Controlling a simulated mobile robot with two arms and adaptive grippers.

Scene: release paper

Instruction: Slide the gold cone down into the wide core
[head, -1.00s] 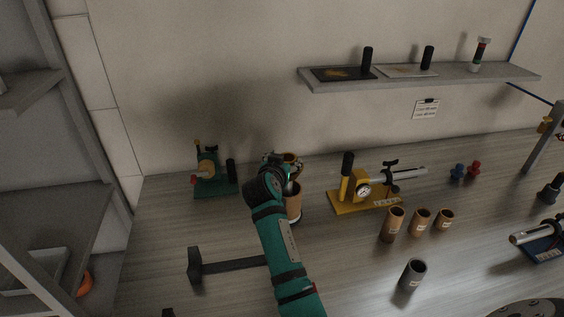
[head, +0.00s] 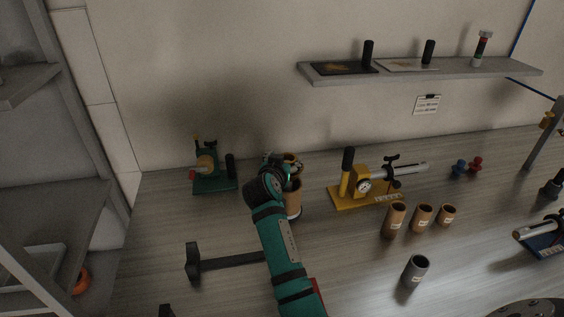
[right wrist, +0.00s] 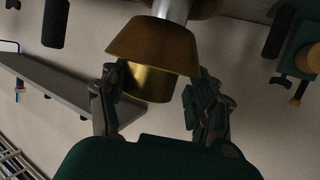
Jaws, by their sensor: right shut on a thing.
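My right gripper (head: 289,168) is shut on the gold cone at the back middle of the table. In the right wrist view, the gold cone (right wrist: 152,42) sits between the two fingers (right wrist: 158,97), its wide flared part beyond them. A silver shaft (right wrist: 174,9) meets the flared part at the top edge of that view. The wide core, a brown tube (head: 293,199), stands upright on the table just below the gripper, partly hidden by my right arm. I cannot tell whether cone and core touch. My left gripper is not in view.
A green stand (head: 214,184) is left of the gripper, and a yellow gauge stand (head: 352,201) is right. Several brown tubes (head: 395,220) and a grey tube (head: 415,271) stand front right. A dark T-shaped tool (head: 222,263) lies front left. A wall shelf (head: 430,75) is above.

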